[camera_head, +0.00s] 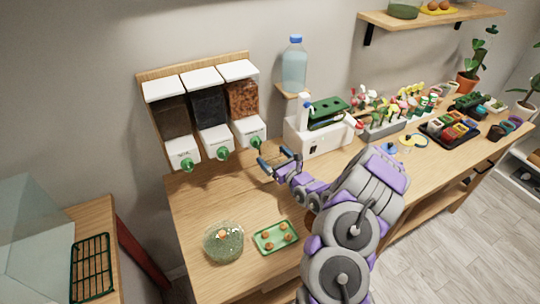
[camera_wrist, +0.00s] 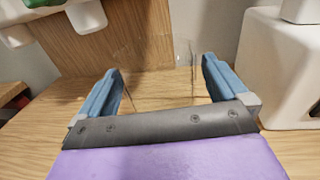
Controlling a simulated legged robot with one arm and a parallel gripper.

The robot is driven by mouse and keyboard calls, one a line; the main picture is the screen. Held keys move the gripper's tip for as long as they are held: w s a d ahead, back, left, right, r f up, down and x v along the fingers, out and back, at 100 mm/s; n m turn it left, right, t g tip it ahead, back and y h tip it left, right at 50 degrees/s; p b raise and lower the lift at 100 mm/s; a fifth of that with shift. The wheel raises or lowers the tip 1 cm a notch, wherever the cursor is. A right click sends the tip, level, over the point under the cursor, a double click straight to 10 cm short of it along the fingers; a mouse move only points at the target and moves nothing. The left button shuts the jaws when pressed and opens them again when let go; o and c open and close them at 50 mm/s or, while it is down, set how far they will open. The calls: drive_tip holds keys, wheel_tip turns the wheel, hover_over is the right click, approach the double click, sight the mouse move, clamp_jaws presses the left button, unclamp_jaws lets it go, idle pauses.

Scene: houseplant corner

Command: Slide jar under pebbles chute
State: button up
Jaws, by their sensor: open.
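A clear, faint see-through jar (camera_wrist: 156,62) stands on the wooden bench between and just beyond my fingertips in the wrist view. Its edges are hard to make out, and I cannot pick it out in the head view. My gripper (camera_head: 273,158) is open, low over the bench in front of the dispensers; its two blue fingers (camera_wrist: 161,70) are spread wide, and contact with the jar cannot be told. Three wall dispensers hold dark brown (camera_head: 174,118), black (camera_head: 208,107) and reddish-brown chunky (camera_head: 243,98) contents, with green knobs below. I cannot tell for sure which holds pebbles.
A white machine (camera_head: 318,136) stands close right of my gripper. A glass bowl with greenery (camera_head: 223,243) and a green tray (camera_head: 276,237) are on the near left bench. A water bottle (camera_head: 294,65) sits on a small shelf. Bare bench lies left of my gripper.

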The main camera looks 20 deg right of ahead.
drive_tip(key=shift+w+a, duration=0.2)
drive_tip(key=shift+w, duration=0.5)
drive_tip(key=shift+w+a, duration=0.2)
drive_tip(key=shift+w, duration=0.45)
drive_tip(key=shift+d, duration=0.15)
drive_tip(key=shift+c, duration=0.5)
drive_tip(key=c, duration=1)
drive_tip(key=shift+o, duration=0.2)
drive_tip(key=shift+a, duration=0.2)
